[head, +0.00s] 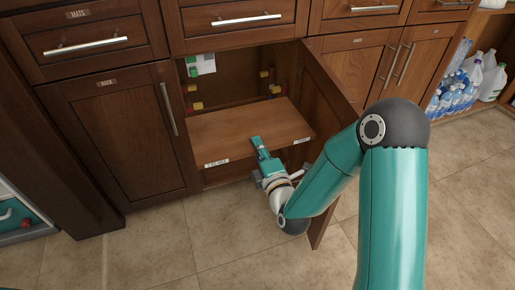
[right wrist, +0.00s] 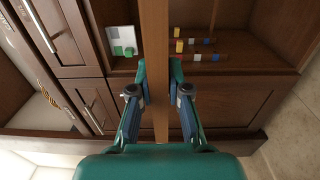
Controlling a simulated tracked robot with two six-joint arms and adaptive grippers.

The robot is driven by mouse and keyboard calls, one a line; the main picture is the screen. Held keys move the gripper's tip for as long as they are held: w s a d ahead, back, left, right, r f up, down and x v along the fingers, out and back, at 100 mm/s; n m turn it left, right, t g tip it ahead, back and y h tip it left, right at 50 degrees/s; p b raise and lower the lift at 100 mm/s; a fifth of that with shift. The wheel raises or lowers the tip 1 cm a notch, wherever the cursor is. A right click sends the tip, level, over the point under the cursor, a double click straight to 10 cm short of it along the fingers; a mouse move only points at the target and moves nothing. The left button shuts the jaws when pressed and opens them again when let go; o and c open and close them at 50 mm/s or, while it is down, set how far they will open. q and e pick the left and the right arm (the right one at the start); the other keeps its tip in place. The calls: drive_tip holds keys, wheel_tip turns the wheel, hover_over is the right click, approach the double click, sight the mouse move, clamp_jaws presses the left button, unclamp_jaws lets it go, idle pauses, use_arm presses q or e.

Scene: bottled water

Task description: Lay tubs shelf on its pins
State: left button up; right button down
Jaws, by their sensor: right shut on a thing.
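The brown wooden shelf board (head: 245,128) lies roughly level inside the open cabinet, with small white labels along its front edge. My right gripper (head: 262,150) is shut on the middle of its front edge. In the right wrist view the board (right wrist: 154,50) runs edge-on between the two fingers (right wrist: 157,88). Coloured pins show on the cabinet walls: yellow ones on the left (head: 197,106) and on the right (head: 264,74), with red and blue ones near them. Whether the board touches any pin cannot be told. My left gripper is out of view.
A white and green card (head: 202,64) is on the cabinet's back left. Closed drawers and doors (head: 112,135) surround the opening. Water bottles (head: 455,95) and jugs stand at the far right. The tiled floor is clear.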

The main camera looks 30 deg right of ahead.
drive_tip(key=shift+r, duration=0.15)
drive_tip(key=shift+w+d, duration=0.4)
drive_tip(key=shift+w, duration=0.4)
drive_tip(key=shift+w+d, duration=0.45)
drive_tip(key=shift+w, duration=0.35)
drive_tip(key=shift+w+d, duration=0.4)
drive_tip(key=shift+w, duration=0.4)
drive_tip(key=w+d+f, duration=0.1)
drive_tip(key=w+d, duration=0.2)
drive_tip(key=w, duration=0.9)
drive_tip(key=w+d+f, duration=0.2)
drive_tip(key=w, duration=1)
drive_tip(key=shift+d, duration=0.4)
drive_tip(key=shift+w, duration=0.1)
drive_tip(key=c, duration=1.1)
unclamp_jaws()
drive_tip(key=shift+o, duration=0.3)
drive_tip(key=shift+f, duration=0.3)
drive_tip(key=s+a, duration=0.1)
drive_tip(key=s, duration=1.1)
drive_tip(key=shift+a, duration=0.35)
